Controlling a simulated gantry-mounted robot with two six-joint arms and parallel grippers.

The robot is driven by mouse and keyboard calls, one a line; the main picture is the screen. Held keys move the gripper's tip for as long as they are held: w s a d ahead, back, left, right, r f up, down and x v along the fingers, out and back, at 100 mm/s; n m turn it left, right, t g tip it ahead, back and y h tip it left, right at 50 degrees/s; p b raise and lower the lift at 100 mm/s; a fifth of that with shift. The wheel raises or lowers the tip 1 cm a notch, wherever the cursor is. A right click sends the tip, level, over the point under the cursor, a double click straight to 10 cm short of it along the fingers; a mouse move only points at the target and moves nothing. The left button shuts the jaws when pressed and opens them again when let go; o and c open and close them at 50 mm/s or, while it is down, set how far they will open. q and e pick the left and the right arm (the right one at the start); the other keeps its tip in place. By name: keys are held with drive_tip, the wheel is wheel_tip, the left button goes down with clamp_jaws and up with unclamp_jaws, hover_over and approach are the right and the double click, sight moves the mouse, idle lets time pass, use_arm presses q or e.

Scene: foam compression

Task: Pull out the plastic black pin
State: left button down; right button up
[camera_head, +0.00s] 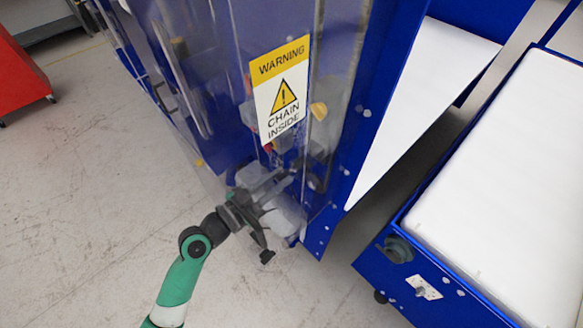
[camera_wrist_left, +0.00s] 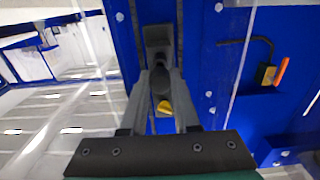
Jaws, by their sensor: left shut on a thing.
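My left gripper (camera_head: 278,183) reaches in at the lower part of the blue machine, beside its clear cover. In the left wrist view its two grey fingers (camera_wrist_left: 160,78) are closed on a dark, rounded piece that looks like the black pin (camera_wrist_left: 160,84). A dark square fitting (camera_wrist_left: 158,36) sits just beyond the fingertips, against the blue panel. How far the pin sits in the machine is hidden by the fingers. In the head view the pin cannot be told apart from the gripper. My right gripper is in neither view.
A warning sign (camera_head: 281,90) is on the clear cover above the gripper. A black hooked rod (camera_wrist_left: 258,41) and an orange piece (camera_wrist_left: 282,71) are to the right.

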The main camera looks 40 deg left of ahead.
use_arm(q)
drive_tip(key=shift+s+a+b, duration=0.15)
drive_tip(key=shift+s+b, duration=0.45)
drive_tip(key=shift+s, duration=1.3)
